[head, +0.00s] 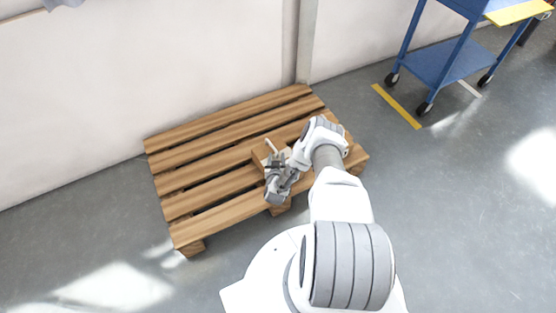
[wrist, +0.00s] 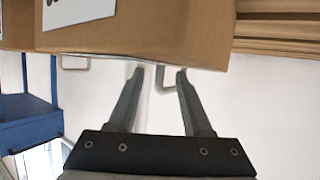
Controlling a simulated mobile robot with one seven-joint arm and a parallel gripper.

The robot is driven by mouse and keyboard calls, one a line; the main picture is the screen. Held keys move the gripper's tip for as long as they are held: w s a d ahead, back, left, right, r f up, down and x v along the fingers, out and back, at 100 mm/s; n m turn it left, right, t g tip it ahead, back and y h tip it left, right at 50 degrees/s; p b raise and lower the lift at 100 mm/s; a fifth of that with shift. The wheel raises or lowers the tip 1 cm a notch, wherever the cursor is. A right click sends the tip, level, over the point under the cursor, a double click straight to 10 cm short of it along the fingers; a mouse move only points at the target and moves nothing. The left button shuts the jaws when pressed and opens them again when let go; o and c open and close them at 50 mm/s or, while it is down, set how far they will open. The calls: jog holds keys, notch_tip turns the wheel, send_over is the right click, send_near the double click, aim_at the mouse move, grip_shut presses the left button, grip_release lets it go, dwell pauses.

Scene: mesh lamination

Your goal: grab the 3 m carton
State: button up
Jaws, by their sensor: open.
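A brown carton (wrist: 165,30) fills the upper part of the wrist view, with a white label (wrist: 78,10) cut off by the top edge; its print is not readable. In the head view a small part of the carton (head: 259,154) shows on the wooden pallet, mostly hidden by my arm and gripper. My gripper (wrist: 160,70) is open, its two fingertips at the carton's near edge in the wrist view. Nothing shows held between the fingers. I cannot tell if they touch the carton.
The wooden pallet (head: 205,185) lies on the grey floor against a pale wall (head: 150,60). A blue cart (head: 445,62) with a yellow item on top stands at the upper right, near a yellow floor line (head: 396,106). The pallet's left side is bare.

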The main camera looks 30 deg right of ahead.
grip_shut()
dwell(1.5)
